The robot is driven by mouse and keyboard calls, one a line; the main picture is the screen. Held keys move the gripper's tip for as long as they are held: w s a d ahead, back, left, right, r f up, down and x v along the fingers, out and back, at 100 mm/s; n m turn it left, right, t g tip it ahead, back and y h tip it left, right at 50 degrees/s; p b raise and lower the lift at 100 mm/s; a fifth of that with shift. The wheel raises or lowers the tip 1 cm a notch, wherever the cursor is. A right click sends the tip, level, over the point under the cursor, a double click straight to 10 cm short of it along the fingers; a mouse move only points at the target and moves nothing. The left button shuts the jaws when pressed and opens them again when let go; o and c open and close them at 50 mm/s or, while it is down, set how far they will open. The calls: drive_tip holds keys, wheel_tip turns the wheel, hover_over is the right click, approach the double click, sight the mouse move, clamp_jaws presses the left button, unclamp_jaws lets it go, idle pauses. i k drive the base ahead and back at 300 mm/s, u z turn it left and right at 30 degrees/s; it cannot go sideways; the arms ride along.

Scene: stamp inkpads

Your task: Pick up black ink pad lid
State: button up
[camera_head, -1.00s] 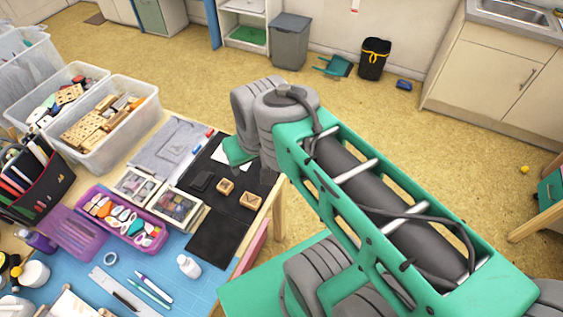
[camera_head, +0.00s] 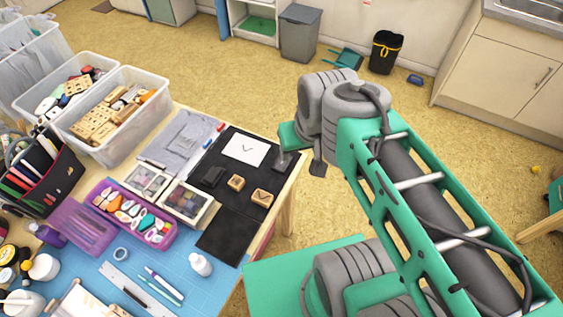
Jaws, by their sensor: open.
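A small black ink pad (camera_head: 213,177) lies on the black mat (camera_head: 232,195), left of two wooden stamps. I cannot tell its lid apart from its base at this size. My gripper (camera_head: 300,165) is open and empty, above the mat's right edge and the table's back right corner. It is to the right of the ink pad and apart from it.
A white paper with a mark (camera_head: 245,149) and two wooden stamps (camera_head: 236,182) (camera_head: 262,198) lie near the ink pad. Open trays of small pads (camera_head: 188,203) stand to the left. Clear bins (camera_head: 125,118) stand at the back left. A white bottle (camera_head: 200,265) stands in front.

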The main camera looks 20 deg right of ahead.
sight(279, 167)
drive_tip(key=u, duration=4.25)
drive_tip(key=k, duration=0.9)
drive_tip(key=z, duration=1.15)
